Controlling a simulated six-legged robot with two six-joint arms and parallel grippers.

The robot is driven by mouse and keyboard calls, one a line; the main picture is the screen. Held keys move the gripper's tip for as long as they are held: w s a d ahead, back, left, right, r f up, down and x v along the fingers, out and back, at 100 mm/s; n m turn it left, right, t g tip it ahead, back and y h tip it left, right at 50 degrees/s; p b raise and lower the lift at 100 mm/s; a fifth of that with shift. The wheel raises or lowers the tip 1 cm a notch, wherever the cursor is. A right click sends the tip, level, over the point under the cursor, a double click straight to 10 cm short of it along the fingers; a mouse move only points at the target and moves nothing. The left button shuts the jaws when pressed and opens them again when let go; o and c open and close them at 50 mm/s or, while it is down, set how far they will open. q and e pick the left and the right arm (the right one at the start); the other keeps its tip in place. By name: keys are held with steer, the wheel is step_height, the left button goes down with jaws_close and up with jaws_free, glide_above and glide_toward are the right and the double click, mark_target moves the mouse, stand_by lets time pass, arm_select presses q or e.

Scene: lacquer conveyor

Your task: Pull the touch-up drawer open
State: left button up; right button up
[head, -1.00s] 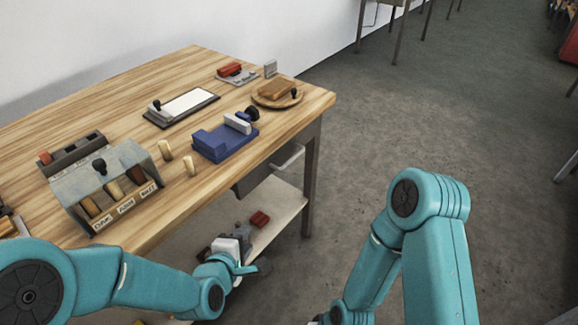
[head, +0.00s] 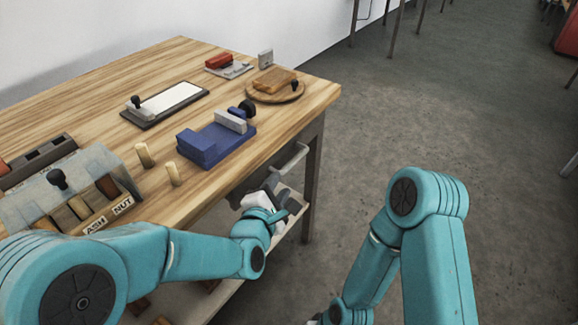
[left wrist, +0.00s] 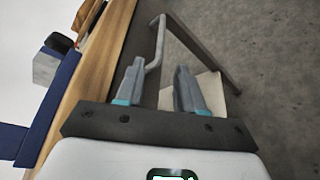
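The dark grey drawer (head: 264,172) sits shut under the tabletop's right-hand edge. Its pale bar handle (head: 292,158) sticks out from the front. My left gripper (head: 290,205) is just below and in front of the handle, partly hidden behind its own wrist. In the left wrist view the gripper (left wrist: 157,82) is open, with its two grey fingers apart. The handle (left wrist: 159,42) shows ahead, in line with the gap and nearer the left finger. I cannot tell whether they touch.
The wooden table (head: 95,85) carries a blue clamp-like block (head: 205,147), a round board (head: 268,95), a white panel on a dark tray (head: 172,98) and a labelled rack (head: 25,200). A table leg (head: 313,185) stands right of the drawer.

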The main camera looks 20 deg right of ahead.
mark_target(289, 168)
arm_select(q)
steer(key=x, duration=0.9)
steer(key=shift+d, duration=0.1)
jaws_close()
